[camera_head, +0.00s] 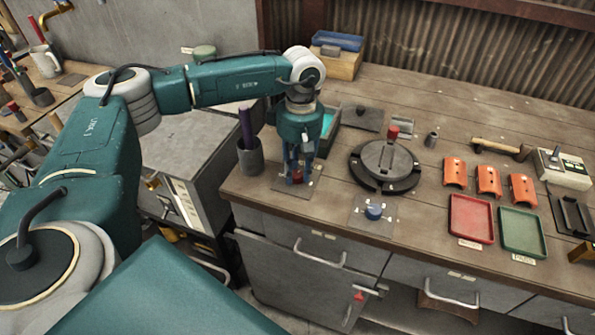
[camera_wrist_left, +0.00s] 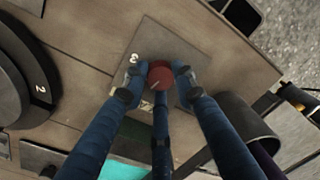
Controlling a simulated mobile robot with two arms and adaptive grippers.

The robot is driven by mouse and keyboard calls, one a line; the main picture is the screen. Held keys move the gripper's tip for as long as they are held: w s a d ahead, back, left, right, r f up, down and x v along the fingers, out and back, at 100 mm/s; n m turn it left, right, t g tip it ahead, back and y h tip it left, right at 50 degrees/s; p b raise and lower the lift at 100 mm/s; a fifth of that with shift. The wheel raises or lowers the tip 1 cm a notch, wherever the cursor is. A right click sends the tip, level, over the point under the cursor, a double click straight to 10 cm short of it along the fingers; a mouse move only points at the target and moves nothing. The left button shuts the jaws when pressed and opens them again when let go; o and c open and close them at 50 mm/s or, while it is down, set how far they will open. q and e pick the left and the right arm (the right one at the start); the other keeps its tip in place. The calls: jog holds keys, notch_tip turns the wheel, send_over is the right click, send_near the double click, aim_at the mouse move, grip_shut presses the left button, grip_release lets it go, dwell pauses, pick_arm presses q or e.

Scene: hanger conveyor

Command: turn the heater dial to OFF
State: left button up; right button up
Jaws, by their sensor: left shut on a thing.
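A red dial (camera_wrist_left: 160,74) sits on a grey square plate (camera_wrist_left: 178,48) near the bench's left front; both also show in the head view, the dial (camera_head: 297,177) largely behind fingers. A pale pointer line on the dial points toward the lower left in the wrist view. Pale marks show on the plate, partly hidden and too small to read surely. My left gripper (camera_head: 299,172) reaches straight down over the plate, its blue fingers shut on the red dial from both sides. A second dial, blue (camera_head: 373,211), stands on its own plate to the right. My right gripper is not in view.
A dark cup (camera_head: 250,160) with a purple rod stands close left of my gripper. A round dark turntable (camera_head: 385,168) is to the right. Red (camera_head: 471,219) and green (camera_head: 523,232) trays and several orange pieces (camera_head: 489,181) lie further right. The bench's front edge is near.

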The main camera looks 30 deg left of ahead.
pick_arm(q)
jog(key=n+b, duration=0.1)
jog(key=n, duration=0.3)
jog(key=shift+a+n, duration=0.15)
jog(key=shift+n, duration=0.25)
jog(key=n+b, duration=0.1)
jog(key=n, duration=0.4)
jog(key=shift+h+b, duration=0.3)
jog(key=shift+b, duration=0.05)
jog(key=n, duration=0.5)
jog(key=shift+n+b, duration=0.4)
jog(key=n, duration=0.5)
jog(key=shift+n+t, duration=0.3)
jog(key=shift+s, duration=0.1)
jog(key=o, duration=1.2)
jog(key=shift+c, duration=0.2)
jog(key=shift+r, duration=0.1)
notch_tip(320, 180, up, 12)
jog(key=shift+a, duration=0.3)
